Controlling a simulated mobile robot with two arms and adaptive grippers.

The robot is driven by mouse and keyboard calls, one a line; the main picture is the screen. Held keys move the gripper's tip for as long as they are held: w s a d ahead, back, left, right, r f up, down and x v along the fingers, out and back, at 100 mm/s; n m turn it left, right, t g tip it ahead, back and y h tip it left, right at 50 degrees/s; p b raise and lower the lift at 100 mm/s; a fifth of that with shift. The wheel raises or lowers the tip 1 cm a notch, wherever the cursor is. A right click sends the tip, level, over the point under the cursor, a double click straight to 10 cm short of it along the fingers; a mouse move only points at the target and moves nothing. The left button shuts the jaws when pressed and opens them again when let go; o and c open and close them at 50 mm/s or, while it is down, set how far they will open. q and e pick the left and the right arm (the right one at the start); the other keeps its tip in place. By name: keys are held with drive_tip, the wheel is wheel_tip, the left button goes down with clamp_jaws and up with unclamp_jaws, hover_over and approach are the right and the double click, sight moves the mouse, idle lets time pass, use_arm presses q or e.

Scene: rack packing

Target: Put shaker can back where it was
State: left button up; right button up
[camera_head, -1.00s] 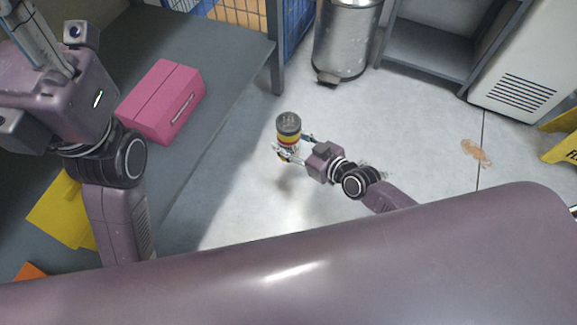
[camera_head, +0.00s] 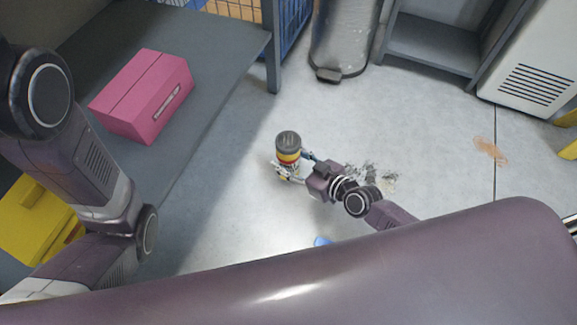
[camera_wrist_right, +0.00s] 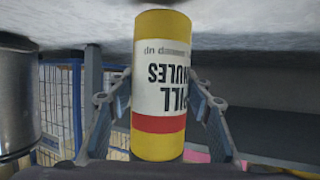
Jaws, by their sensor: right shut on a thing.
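The shaker can (camera_head: 289,150) is yellow with a grey cap, a white label and a red band. In the head view it is upright, held in the air over the floor. My right gripper (camera_head: 288,172) is shut on it. In the right wrist view the can (camera_wrist_right: 160,90) fills the middle, label upside down, with the right gripper's fingers (camera_wrist_right: 160,112) on either side. My left arm shows at the left edge, but its gripper is out of view.
A grey table (camera_head: 215,65) at the left bears a pink box (camera_head: 140,95) and a yellow box (camera_head: 35,215). A metal bin (camera_head: 341,40) and a grey shelf (camera_head: 432,50) stand at the back. Grey debris (camera_head: 365,170), a blue thing (camera_head: 322,241) and a brown stain (camera_head: 490,150) are on the floor.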

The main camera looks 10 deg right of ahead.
sight(289, 166)
drive_tip(key=shift+f+b, duration=1.5)
drive_tip(key=shift+f, duration=0.1)
drive_tip(key=shift+f, duration=0.1)
drive_tip(key=shift+f, duration=0.2)
drive_tip(key=o, duration=1.5)
drive_tip(key=shift+o, duration=0.2)
